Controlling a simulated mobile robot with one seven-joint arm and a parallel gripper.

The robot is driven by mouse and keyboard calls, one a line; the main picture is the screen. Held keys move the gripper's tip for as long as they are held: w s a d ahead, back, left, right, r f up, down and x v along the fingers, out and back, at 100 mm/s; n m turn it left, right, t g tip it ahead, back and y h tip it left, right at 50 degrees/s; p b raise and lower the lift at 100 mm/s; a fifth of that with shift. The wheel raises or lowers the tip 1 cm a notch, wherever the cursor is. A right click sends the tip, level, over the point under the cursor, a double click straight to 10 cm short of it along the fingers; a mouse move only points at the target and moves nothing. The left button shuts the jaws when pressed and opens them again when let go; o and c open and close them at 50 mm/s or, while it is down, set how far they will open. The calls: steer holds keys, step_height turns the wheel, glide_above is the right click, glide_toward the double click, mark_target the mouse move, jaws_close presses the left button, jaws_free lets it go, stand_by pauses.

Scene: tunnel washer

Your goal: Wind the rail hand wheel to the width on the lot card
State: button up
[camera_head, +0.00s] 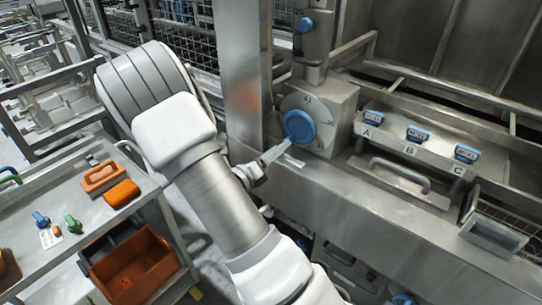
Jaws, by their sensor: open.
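A blue round hand wheel (299,127) sits on the front of a grey metal box with a pale dial plate (312,104) behind it. Marks on the dial are too small to read surely. My gripper (272,160) is just below and left of the wheel, partly hidden behind my arm. It is open, and a pale finger points up toward the wheel; I cannot tell whether it touches. A small white card (51,237) lies on the cart at left; its text is unreadable, and I cannot tell whether it is the lot card.
Blue handles marked A (373,117), B (418,134) and C (467,153) stand on a ledge at right. A bar handle (399,174) is below. A steel post (246,75) rises left of the wheel. The cart (97,216) holds orange items; an orange bin (133,270) sits underneath.

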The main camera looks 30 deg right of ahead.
steer(key=shift+x, duration=2.2)
steer(key=shift+d+r, duration=0.15)
